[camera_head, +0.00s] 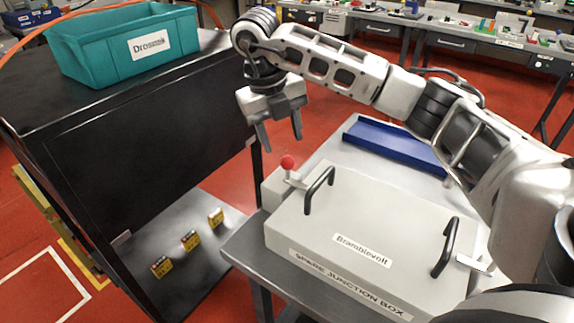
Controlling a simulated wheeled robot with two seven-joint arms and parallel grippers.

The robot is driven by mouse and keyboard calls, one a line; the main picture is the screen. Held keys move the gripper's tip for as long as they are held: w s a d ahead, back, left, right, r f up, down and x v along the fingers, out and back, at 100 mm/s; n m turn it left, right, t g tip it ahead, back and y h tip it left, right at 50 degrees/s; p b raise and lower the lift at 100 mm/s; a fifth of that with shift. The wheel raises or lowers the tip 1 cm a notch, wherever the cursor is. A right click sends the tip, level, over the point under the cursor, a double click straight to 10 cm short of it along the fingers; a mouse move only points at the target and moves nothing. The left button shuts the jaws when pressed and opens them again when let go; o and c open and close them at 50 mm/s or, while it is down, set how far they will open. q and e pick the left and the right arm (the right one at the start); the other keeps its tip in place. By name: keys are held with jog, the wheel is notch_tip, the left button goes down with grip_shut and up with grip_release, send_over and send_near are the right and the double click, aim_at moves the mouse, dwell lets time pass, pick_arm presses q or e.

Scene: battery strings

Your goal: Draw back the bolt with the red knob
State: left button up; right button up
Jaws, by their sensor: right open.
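The red knob (288,162) stands up on a short light post at the far left corner of the grey junction box (325,222). The bolt under it shows only in part, so I cannot tell how far it is drawn. My right gripper (281,147) points down just above and behind the red knob in the picture, fingers spread with nothing between them. I cannot tell whether a finger touches the knob; a gap seems to show. My left gripper is not in view.
The box lid has two black handles (320,190) and a label reading Bramblevolt. A blue tray (395,144) lies behind it on the grey table. At left, a black cabinet (130,115) carries a teal bin (85,52); several yellow blocks (190,240) sit on its lower shelf.

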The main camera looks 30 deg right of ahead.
aim_at(286, 157)
jog(key=f, duration=0.2)
jog(key=d+f, duration=0.1)
jog(key=f, duration=0.2)
jog(key=f+p, duration=0.1)
jog(key=f, duration=0.1)
jog(key=shift+s+d+f, duration=0.1)
jog(key=shift+d+f, duration=0.1)
jog(key=shift+f, duration=0.1)
